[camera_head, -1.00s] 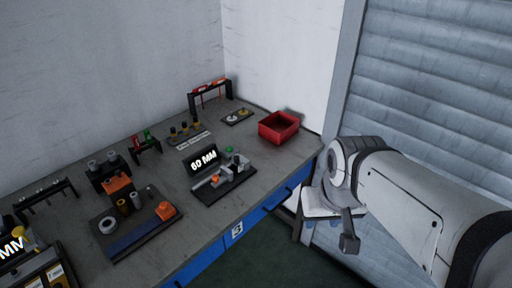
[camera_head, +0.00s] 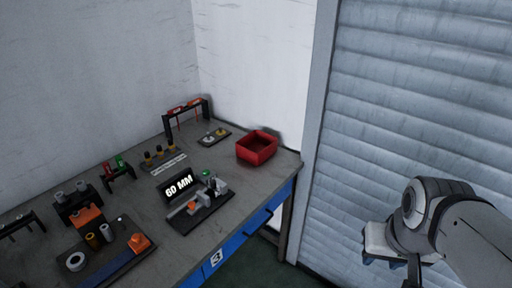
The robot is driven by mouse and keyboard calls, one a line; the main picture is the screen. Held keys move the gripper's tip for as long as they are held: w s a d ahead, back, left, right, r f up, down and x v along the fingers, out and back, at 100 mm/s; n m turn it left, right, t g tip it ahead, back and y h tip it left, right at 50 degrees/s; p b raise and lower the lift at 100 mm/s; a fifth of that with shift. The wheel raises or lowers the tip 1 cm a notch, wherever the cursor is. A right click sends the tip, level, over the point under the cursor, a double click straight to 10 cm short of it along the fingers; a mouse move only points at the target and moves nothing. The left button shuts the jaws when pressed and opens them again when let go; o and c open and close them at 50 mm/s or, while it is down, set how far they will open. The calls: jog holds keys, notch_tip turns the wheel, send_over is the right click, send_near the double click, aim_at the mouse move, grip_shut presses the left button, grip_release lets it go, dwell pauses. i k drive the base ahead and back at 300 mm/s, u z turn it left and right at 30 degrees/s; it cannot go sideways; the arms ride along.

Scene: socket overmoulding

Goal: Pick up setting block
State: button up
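I cannot tell for sure which part is the setting block. A small grey block (camera_head: 221,187) stands on a black base plate (camera_head: 214,208) beside the "60 MM" sign (camera_head: 178,186) on the bench. An orange piece and a green-topped part are on the same plate. My gripper (camera_head: 383,262) hangs at the lower right, off the bench and well apart from these parts. Its fingers are small and partly hidden by my arm, so its opening is unclear.
The grey workbench (camera_head: 150,222) has blue drawers. A red bin (camera_head: 256,147) stands at its far right corner. A tool rack (camera_head: 187,112) is at the back. Parts trays fill the left side. A ribbed shutter (camera_head: 410,100) is behind my arm.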

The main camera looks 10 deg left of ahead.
aim_at(213, 190)
jog(key=u, duration=0.05)
jog(key=i, duration=0.95)
jog(key=u, duration=0.7)
jog(key=i, duration=0.5)
jog(key=u, duration=0.35)
